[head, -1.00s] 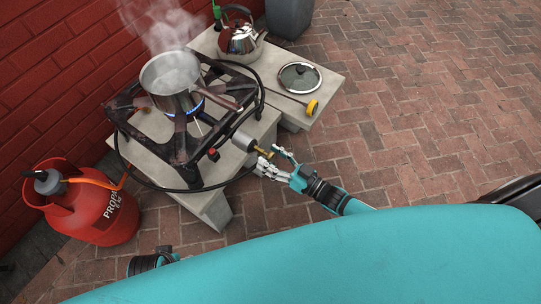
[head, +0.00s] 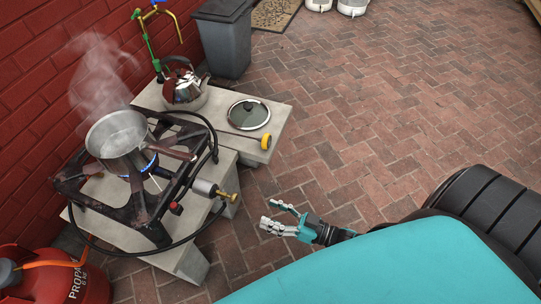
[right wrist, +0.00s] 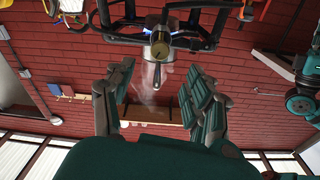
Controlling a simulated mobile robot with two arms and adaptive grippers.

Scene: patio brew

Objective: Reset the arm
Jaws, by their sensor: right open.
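My right gripper (head: 284,218) is open and empty in the head view. It is over the brick floor, to the right of the burner's brass valve (head: 222,195) and apart from it. The gas burner stand (head: 150,212) has a blue flame lit under a steaming pot (head: 118,138). My left gripper does not show.
A kettle (head: 184,90), a glass lid (head: 249,114) and a yellow-ended tool (head: 266,142) are on the concrete slab behind the burner. A red propane tank (head: 80,285) stands at lower left. A grey bin (head: 222,40) stands at the back. The brick floor at right is clear.

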